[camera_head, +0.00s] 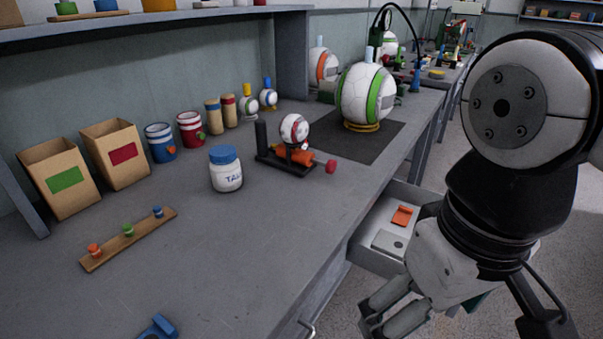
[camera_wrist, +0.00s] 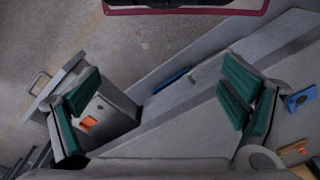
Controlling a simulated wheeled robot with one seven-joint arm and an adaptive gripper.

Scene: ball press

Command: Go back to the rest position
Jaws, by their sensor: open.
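My gripper (camera_head: 388,312) hangs at the lower right in the head view, beside the front edge of the grey bench (camera_head: 250,262). In the wrist view my gripper (camera_wrist: 163,98) is open, its green-padded fingers wide apart with nothing between them. An open drawer (camera_head: 366,255) sticks out from the bench, just behind my gripper in the head view. It holds an orange piece (camera_head: 402,216) and a pale flat block (camera_head: 389,244). The drawer (camera_wrist: 120,110) also shows near the left finger in the wrist view. My arm partly hides the drawer's right side.
A small ball (camera_head: 294,128) sits on a black and orange press (camera_head: 291,156). A jar with a blue lid (camera_head: 227,170), a peg board (camera_head: 128,234), boxes (camera_head: 64,178) and a large green-striped ball (camera_head: 366,95) stand on the bench. Floor (camera_head: 345,312) shows beside the bench.

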